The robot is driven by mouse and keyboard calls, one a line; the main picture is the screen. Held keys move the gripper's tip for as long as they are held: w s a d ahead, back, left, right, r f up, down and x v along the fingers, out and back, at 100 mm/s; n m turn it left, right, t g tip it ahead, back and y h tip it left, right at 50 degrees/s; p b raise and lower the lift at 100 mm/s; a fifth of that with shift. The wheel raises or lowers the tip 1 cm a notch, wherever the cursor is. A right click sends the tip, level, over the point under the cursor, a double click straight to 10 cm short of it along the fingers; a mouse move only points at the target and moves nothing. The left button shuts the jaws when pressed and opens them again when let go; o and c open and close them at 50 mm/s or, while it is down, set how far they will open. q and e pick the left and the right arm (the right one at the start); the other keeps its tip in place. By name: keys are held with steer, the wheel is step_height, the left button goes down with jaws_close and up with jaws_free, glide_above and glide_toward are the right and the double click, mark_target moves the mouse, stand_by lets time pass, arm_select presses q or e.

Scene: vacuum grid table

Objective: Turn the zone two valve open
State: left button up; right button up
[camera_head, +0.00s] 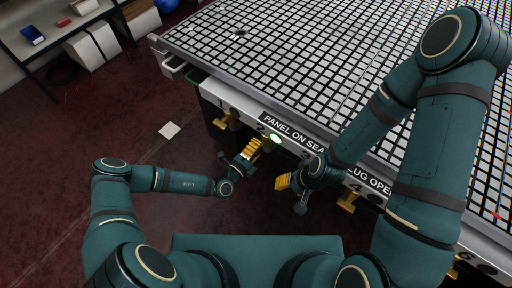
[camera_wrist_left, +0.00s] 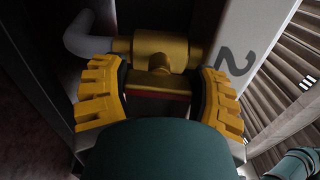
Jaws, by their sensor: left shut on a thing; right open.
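The zone two valve shows in the left wrist view as a brass body (camera_wrist_left: 160,50) with a short stem and a handle with a red edge (camera_wrist_left: 158,95), beside a white panel marked 2 (camera_wrist_left: 235,62). My left gripper (camera_head: 248,152) is at this valve under the table edge. Its yellow fingers, also in the left wrist view (camera_wrist_left: 160,98), are shut on the handle from both sides. The handle's lower part is hidden by the gripper. My right gripper (camera_head: 287,184) is open, in front of the table edge to the right.
The grid table (camera_head: 300,60) has a front panel with numbers and labels. A green light (camera_head: 276,139) glows beside zone two. Brass valves stand at zone one (camera_head: 227,121) and zone four (camera_head: 347,201). A white sheet (camera_head: 170,130) lies on the floor; a shelf (camera_head: 50,35) is far left.

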arm_select(q)
steer(key=shift+s+n, duration=0.1)
steer(key=shift+n, duration=0.4)
steer(key=o, duration=1.2)
steer(key=v, duration=1.2)
